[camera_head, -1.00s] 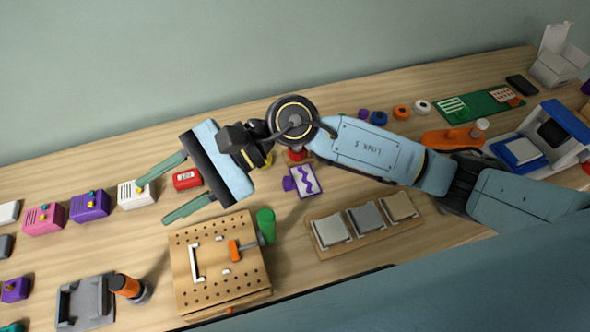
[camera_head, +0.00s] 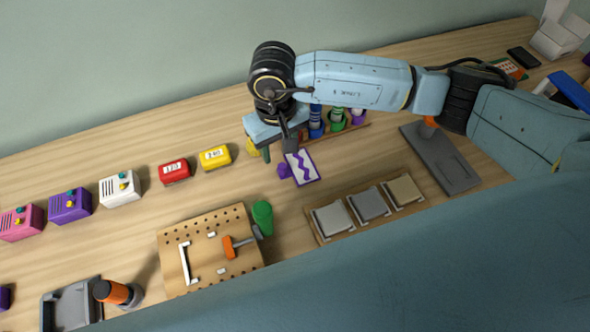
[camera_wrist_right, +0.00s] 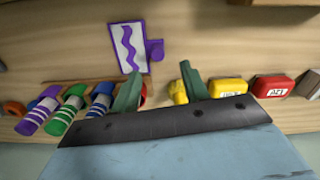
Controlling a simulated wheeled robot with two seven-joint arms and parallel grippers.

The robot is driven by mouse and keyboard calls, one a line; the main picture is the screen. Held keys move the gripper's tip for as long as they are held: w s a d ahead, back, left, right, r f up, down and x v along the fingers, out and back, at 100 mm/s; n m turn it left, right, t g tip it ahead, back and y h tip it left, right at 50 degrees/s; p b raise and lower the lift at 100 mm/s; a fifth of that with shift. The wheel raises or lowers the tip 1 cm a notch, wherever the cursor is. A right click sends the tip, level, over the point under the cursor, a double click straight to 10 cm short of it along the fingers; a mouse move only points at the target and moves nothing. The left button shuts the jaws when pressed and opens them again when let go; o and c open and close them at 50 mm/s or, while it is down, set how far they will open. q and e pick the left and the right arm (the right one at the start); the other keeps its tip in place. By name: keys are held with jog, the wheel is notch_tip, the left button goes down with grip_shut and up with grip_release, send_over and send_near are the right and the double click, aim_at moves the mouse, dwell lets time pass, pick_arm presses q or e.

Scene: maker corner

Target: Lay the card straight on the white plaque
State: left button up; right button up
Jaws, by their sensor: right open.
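The card (camera_head: 303,167) is white with a purple border and a purple wavy line. It lies on the table, with a purple knob (camera_head: 284,171) at its left side. The wrist view shows the card (camera_wrist_right: 128,46) and knob (camera_wrist_right: 154,50) too. My right gripper (camera_head: 279,149) is open and empty, above and just behind the card; its fingers (camera_wrist_right: 162,86) point toward the card side in the wrist view. The palest square plaque (camera_head: 332,218), light grey-white, is leftmost of three on a wooden board, in front of the card. My left gripper is not in view.
A grey plaque (camera_head: 368,204) and a tan plaque (camera_head: 404,191) share the board (camera_head: 321,238). A pegboard (camera_head: 212,250) and green cylinder (camera_head: 263,217) stand left of it. Red (camera_head: 174,172) and yellow (camera_head: 215,158) boxes lie left of the gripper; several striped cylinders (camera_head: 316,122) stand behind.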

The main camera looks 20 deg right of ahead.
aim_at(283, 165)
jog(key=shift+f, duration=0.45)
notch_tip(283, 165, down, 5)
jog(key=shift+s+d+r+b, duration=0.1)
jog(key=shift+d+r+b, duration=0.1)
jog(key=shift+b, duration=0.7)
jog(key=shift+f, duration=0.25)
jog(key=shift+d, duration=0.15)
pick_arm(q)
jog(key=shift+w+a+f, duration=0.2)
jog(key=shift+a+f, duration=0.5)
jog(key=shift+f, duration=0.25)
pick_arm(e)
grip_shut()
